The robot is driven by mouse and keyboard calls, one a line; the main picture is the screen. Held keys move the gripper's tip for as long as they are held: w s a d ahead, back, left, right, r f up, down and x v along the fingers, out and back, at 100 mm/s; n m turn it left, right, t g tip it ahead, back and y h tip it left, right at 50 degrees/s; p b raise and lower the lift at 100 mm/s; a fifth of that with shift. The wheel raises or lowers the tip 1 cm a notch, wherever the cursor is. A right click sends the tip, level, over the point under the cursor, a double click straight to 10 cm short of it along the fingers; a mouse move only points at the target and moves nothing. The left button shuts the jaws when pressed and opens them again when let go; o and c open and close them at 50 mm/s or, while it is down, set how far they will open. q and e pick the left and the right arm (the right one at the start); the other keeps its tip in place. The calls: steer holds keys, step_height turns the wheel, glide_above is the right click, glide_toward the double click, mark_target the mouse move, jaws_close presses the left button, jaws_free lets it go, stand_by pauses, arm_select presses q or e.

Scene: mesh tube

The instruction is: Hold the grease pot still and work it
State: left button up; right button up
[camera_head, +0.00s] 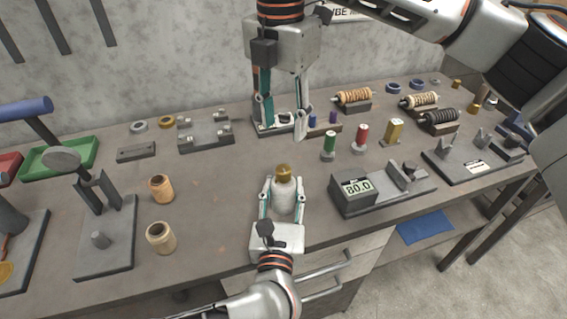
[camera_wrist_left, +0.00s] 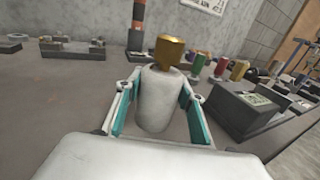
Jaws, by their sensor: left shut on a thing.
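The grease pot (camera_head: 284,194) is a white bottle-shaped pot with a brass cap (camera_head: 283,171). It stands upright near the front middle of the bench. My left gripper (camera_head: 284,188) comes from the front edge and is shut on the pot's body, one finger on each side. The left wrist view shows the white pot body (camera_wrist_left: 155,100) between the fingers, with its brass cap (camera_wrist_left: 169,49) on top. My right gripper (camera_head: 281,132) points down behind the pot, apart from it. Its fingers are spread over a small fixture at the back of the bench.
A grey device reading 80.0 (camera_head: 357,188) stands right of the pot.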

mark_target(284, 168)
step_height(284, 168, down, 12)
steer(key=m, duration=2.9)
steer(key=shift+w+r, duration=0.1)
steer(key=shift+r, duration=0.05)
steer(key=c, duration=1.1)
